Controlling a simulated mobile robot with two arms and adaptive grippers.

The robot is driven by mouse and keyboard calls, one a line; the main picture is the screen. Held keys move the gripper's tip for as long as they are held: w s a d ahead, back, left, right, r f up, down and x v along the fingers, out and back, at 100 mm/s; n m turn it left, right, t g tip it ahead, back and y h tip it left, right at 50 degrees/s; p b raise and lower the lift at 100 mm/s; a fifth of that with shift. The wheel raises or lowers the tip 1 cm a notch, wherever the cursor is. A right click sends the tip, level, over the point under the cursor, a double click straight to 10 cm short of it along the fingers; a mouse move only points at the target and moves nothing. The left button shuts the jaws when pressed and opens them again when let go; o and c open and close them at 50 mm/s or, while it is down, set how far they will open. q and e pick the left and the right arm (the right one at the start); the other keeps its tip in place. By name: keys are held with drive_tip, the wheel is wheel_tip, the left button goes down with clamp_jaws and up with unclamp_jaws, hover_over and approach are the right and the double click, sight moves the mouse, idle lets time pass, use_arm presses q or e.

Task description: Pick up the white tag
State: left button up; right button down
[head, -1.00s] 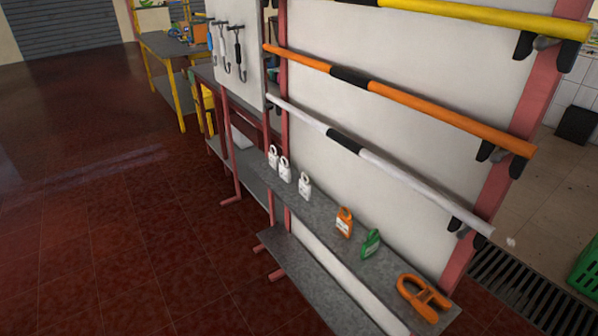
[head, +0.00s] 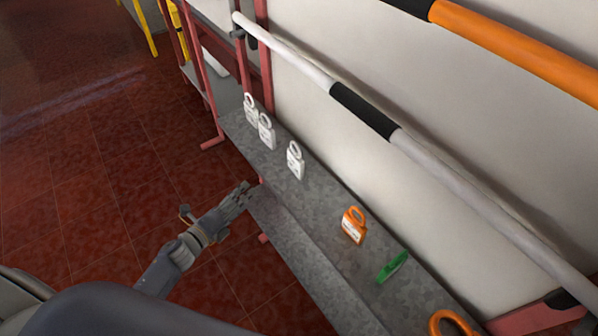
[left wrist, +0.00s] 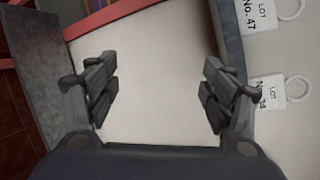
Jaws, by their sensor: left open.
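Three white tags with ring tops stand on the grey shelf (head: 325,222) in the head view: one at the far end (head: 250,111), one just beside it (head: 267,133), and a third (head: 295,161) set apart, nearer. My left gripper (head: 246,193) is at the shelf's front edge, below and left of the third tag, holding nothing. In the left wrist view its fingers (left wrist: 160,92) are spread with only pale panel between them. Two white tags show at that view's right, one reading No. 47 (left wrist: 275,13) and one partly hidden by a finger (left wrist: 271,91). My right gripper is out of view.
An orange tag (head: 354,226), a green tag (head: 391,266) and an orange ring-shaped piece (head: 452,322) are further along the shelf. A white pole (head: 450,183) and an orange pole (head: 520,48) hang above, in front of the panel. Red floor (head: 90,200) is clear at left.

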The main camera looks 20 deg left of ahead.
use_arm(q)
wheel_tip(320, 180, up, 6)
drive_tip(key=w+d+r+m+h+b, duration=0.1)
drive_tip(key=w+d+m+h, duration=0.15)
drive_tip(key=m, duration=0.45)
drive_tip(key=m+g+h+b, duration=0.2)
drive_tip(key=m+h, duration=0.3)
drive_tip(key=m, duration=0.6)
approach(293, 157)
drive_tip(key=x, duration=0.1)
drive_tip(key=p+x, duration=0.1)
drive_tip(key=x, duration=0.3)
drive_tip(key=shift+w+a+r, duration=0.15)
drive_tip(key=shift+w+a, duration=0.1)
drive_tip(key=shift+w, duration=0.05)
drive_tip(key=shift+w+d, duration=0.15)
drive_tip(key=shift+d, duration=0.05)
drive_tip(key=shift+w+d+p, duration=0.2)
drive_tip(key=shift+d+p, duration=0.05)
drive_tip(key=shift+p, duration=0.2)
drive_tip(key=p+x, duration=0.1)
drive_tip(key=x, duration=0.2)
drive_tip(key=shift+w+d, duration=0.1)
drive_tip(key=shift+d, duration=0.3)
drive_tip(key=shift+w+d, duration=0.35)
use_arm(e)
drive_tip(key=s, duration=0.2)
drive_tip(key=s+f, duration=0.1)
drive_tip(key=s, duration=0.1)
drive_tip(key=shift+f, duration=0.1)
